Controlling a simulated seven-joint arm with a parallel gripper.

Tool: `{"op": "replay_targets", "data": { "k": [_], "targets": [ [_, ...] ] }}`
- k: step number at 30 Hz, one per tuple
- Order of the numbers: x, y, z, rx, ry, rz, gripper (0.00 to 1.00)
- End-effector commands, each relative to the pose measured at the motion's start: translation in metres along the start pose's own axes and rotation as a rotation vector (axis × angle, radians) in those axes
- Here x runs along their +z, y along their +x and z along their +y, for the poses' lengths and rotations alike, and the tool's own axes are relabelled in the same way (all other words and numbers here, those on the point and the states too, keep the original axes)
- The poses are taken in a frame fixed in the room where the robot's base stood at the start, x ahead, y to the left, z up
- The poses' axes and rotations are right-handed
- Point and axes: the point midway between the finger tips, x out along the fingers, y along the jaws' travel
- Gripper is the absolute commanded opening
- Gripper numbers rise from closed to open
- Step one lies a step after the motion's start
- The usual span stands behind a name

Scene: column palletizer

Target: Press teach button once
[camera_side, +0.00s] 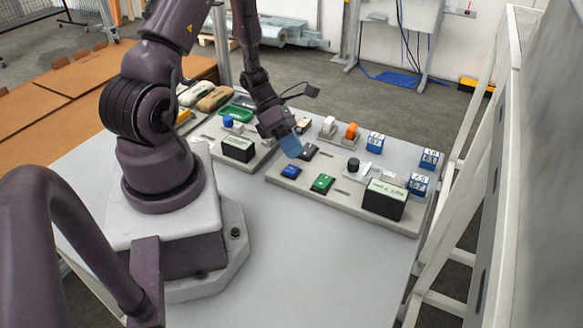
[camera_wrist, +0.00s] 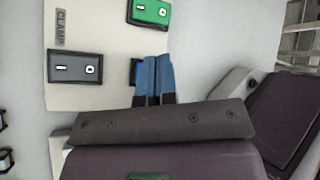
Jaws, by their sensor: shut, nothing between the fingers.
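My gripper (camera_side: 292,149) is shut and empty, its blue fingers pointing down above the right panel, close to a dark rocker switch (camera_side: 309,151). That blue button (camera_side: 291,171) sits in a dark frame near the panel's front left edge in the side view. A gap shows between it and the fingertips there. I cannot read a "teach" label on any control.
The grey rocker (camera_wrist: 82,67) lies beside a "CLAMP" label. Blue-and-white cubes (camera_side: 418,184) stand at the right. The table front is clear.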

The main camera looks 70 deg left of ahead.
Motion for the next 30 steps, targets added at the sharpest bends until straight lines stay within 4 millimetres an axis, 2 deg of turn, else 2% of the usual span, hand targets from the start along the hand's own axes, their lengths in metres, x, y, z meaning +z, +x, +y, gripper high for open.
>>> {"op": "replay_targets", "data": {
  "k": [11, 30],
  "targets": [
    [0.017, -0.023, -0.017, 0.0, 0.001, 0.0, 0.0],
    [0.018, -0.025, -0.018, 0.0, 0.0, 0.001, 0.0]
  ]
}}
